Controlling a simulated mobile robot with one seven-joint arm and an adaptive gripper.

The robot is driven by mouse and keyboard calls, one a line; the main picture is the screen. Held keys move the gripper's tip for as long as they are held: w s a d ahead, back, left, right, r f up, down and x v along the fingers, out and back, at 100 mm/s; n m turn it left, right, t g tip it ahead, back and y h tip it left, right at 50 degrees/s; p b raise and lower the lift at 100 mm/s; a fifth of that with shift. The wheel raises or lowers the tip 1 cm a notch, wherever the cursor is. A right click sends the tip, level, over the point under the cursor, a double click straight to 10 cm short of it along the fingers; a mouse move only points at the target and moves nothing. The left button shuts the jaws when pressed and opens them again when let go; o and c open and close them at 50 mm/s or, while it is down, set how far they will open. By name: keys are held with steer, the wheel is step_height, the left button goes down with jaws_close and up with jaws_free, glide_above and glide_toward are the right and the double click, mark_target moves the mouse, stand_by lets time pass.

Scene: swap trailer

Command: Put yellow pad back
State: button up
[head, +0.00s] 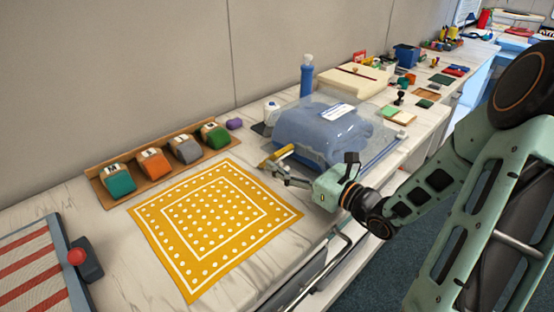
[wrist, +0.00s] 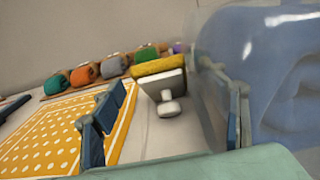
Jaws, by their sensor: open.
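The yellow pad (wrist: 158,68) shows in the wrist view as a yellow strip on a pale backing plate, with a pale knob handle (wrist: 169,106) facing me. In the head view the yellow pad (head: 277,155) is a small yellow piece at my fingertips, left of the clear-covered blue bundle. My gripper (head: 281,171) is open. In the wrist view its fingers (wrist: 172,112) are spread on either side of the pad's knob, with a gap on both sides. I cannot tell whether the knob is fully between the fingertips.
A yellow dotted cloth (head: 188,252) lies flat at left. Behind it a wooden rack (head: 133,197) holds several coloured rolls. The clear-covered blue bundle (head: 318,133) stands close to my right finger. A blue bottle (head: 307,78) and a cream box (head: 345,83) stand behind.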

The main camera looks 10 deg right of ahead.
steer(key=shift+c, duration=0.2)
steer(key=c, duration=1.3)
steer(key=shift+r, duration=0.1)
